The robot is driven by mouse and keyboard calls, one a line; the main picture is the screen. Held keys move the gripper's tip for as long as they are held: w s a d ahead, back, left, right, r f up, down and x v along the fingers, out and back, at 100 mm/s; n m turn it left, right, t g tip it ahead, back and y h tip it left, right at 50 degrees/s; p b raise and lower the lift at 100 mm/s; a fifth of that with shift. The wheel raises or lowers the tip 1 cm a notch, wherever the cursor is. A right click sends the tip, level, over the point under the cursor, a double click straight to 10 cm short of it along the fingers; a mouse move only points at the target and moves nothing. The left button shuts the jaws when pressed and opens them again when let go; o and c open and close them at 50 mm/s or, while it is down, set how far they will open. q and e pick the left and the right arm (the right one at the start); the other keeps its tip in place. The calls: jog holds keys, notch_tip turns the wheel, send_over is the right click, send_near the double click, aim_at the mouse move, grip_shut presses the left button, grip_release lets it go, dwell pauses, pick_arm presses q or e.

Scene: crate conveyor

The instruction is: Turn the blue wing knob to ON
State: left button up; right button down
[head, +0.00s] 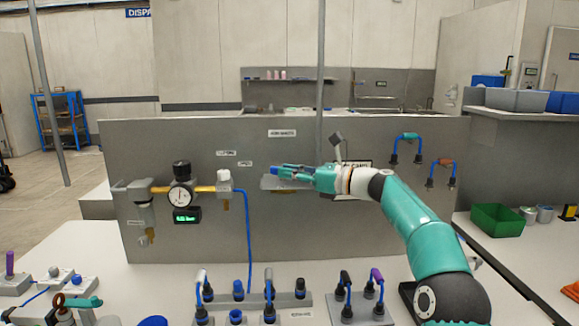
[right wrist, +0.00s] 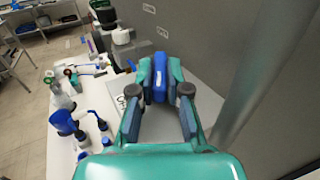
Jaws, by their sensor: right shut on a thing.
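The blue wing knob (right wrist: 158,82) shows between the teal fingers of my right gripper (right wrist: 160,70) in the right wrist view. In the head view a small blue part of the knob (head: 274,170) shows at the fingertips, in front of a grey plate on the upright panel. My right gripper (head: 284,171) reaches in from the right and is shut on the knob. The fingers hide most of the knob and any ON mark, so I cannot tell its setting.
A gauge (head: 180,197) on a brass pipe and a white valve with a blue hose (head: 247,230) stand left of the knob. Several blue and black handles stand on the bench below. A grey post (head: 320,75) rises close behind my gripper. A green bin (head: 497,220) sits right.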

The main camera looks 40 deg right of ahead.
jog(key=shift+f, duration=0.1)
jog(key=c, duration=1.1)
grip_release()
jog(key=shift+c, duration=0.2)
